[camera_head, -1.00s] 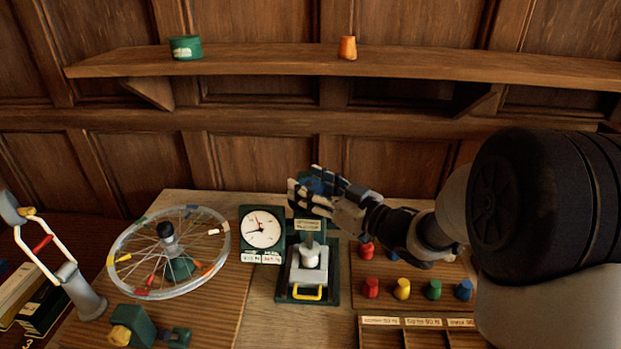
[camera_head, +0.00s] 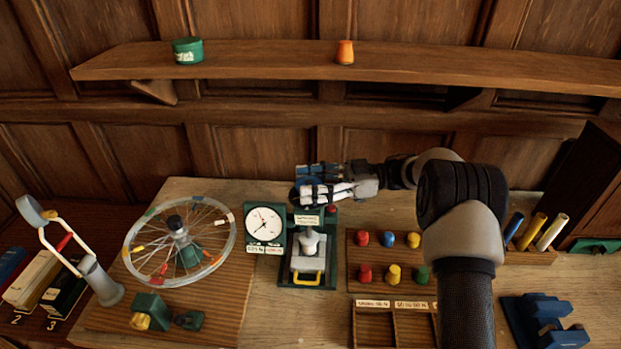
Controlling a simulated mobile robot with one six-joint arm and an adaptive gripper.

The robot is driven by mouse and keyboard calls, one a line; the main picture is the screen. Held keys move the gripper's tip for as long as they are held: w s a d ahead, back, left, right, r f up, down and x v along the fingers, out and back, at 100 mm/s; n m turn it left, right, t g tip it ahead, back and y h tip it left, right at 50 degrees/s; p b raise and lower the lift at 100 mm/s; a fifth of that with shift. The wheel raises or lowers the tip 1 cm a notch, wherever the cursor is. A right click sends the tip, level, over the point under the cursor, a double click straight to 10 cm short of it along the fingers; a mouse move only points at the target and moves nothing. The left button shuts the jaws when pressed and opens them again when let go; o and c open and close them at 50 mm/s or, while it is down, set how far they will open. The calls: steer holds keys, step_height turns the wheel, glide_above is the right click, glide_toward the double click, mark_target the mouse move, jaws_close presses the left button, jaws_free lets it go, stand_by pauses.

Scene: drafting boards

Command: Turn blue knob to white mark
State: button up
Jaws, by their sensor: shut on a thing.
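A green test stand (camera_head: 330,240) with a white label (camera_head: 306,220) and a yellow handle (camera_head: 306,277) stands at the middle of the bench. My gripper (camera_head: 306,186) is at the top of this stand, reaching in from the right. It is shut on the blue knob (camera_head: 304,180), which is mostly hidden by the fingers; only patches of blue show. I cannot make out the white mark. Left of the stand is a round white dial gauge (camera_head: 264,224) in a green housing.
A spoked wheel (camera_head: 133,250) lies at the left on a wooden board. Several coloured knobs sit on a wooden rack (camera_head: 440,245) to the right, with a compartment tray (camera_head: 375,325) in front. A wall shelf (camera_head: 260,67) runs behind.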

mark_target(309, 182)
steer(key=shift+a+n+g, duration=0.1)
steer(key=shift+n+g, duration=0.6)
steer(key=shift+g, duration=0.1)
steer(key=shift+r+g, duration=0.1)
steer(key=shift+g, duration=0.2)
steer(key=o, duration=1.1)
steer(key=shift+c, duration=0.2)
step_height(309, 182, up, 10)
